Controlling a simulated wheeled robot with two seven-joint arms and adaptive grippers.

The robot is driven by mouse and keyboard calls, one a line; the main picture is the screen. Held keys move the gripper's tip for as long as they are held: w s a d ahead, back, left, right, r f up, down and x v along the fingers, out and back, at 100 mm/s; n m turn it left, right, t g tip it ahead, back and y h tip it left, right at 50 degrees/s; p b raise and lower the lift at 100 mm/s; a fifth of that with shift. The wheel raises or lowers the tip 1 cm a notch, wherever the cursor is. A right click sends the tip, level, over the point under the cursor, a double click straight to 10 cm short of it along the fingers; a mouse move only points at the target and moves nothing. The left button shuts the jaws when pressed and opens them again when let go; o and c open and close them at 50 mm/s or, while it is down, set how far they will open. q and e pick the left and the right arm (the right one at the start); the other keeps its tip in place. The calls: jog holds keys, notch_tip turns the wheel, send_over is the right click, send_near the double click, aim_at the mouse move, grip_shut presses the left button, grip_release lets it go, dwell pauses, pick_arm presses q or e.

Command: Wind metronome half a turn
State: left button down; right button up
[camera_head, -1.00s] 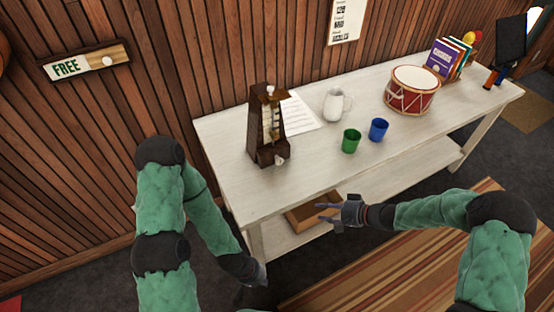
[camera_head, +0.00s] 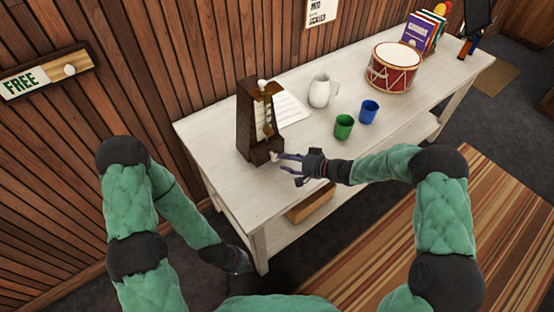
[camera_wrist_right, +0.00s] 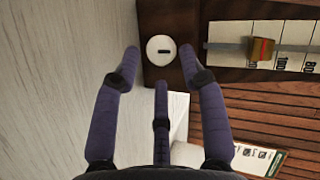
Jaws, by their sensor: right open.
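The dark wooden metronome (camera_head: 247,125) stands upright at the left end of the white table. Its pale round winding key (camera_wrist_right: 160,50) with a dark slot shows in the right wrist view, on the metronome's dark wooden body. My right gripper (camera_head: 282,163) is open and empty, its fingers pointing left at the key low on the metronome. In the right wrist view, the two outer fingertips of my right gripper (camera_wrist_right: 160,62) lie on either side of the key, apart from it. My left gripper (camera_head: 240,264) hangs low, left of the table; its fingers are too unclear to judge.
The white table (camera_head: 215,140) also holds a paper sheet (camera_head: 291,109), a white pitcher (camera_head: 320,90), a green cup (camera_head: 343,127), a blue cup (camera_head: 369,111), a red drum (camera_head: 390,70) and books (camera_head: 420,30). A wooden box (camera_head: 311,204) sits on the lower shelf.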

aim_at(274, 156)
jog(key=shift+b+x, duration=0.3)
jog(key=shift+x, duration=1.8)
grip_shut()
